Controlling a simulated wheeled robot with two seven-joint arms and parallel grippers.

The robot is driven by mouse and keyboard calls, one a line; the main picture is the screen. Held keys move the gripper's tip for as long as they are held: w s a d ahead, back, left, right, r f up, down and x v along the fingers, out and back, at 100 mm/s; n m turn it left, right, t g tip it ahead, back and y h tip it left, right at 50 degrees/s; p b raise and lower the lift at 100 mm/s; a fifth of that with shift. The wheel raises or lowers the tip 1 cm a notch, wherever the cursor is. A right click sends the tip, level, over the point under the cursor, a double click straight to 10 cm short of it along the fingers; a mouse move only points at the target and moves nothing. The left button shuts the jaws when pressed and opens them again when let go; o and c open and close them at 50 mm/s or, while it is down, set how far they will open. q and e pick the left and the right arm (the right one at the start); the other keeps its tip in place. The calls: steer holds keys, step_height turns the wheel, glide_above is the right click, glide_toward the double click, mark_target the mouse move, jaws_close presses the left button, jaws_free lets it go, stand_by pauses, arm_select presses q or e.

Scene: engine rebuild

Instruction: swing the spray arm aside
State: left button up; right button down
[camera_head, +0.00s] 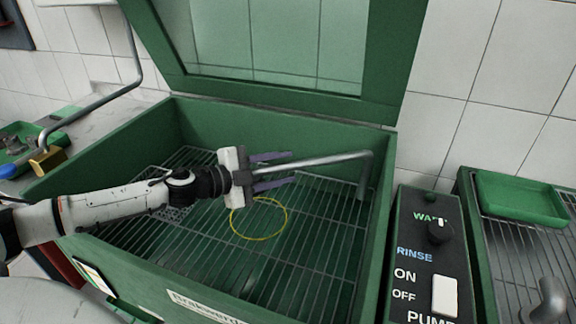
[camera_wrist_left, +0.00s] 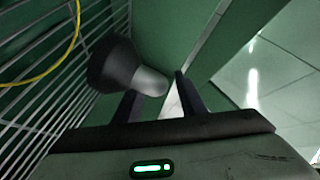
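The spray arm (camera_head: 325,159) is a grey metal tube. It rises from a post near the right wall of the green wash tank (camera_head: 250,112) and reaches left across the tank. My left gripper (camera_head: 282,170) is at the tube's free end, with its two fingers apart, one on each side of the tube in this view. In the left wrist view a dark, round-ended piece with a grey tip (camera_wrist_left: 150,82) shows just beyond and between the spread fingers (camera_wrist_left: 158,100). A gap shows by the right finger. Whether either finger touches the tube, I cannot tell. My right gripper is not in view.
A yellow ring (camera_head: 259,219) lies on the tank's wire rack (camera_head: 325,235). The green lid (camera_head: 275,85) stands open behind. A control panel (camera_head: 425,262) adjoins the tank's right side. A bent pipe (camera_head: 105,98) with a brass-coloured block (camera_head: 46,162) is at left.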

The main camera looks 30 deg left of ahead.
arm_select(q)
steer(key=shift+x, duration=0.95)
jaws_close()
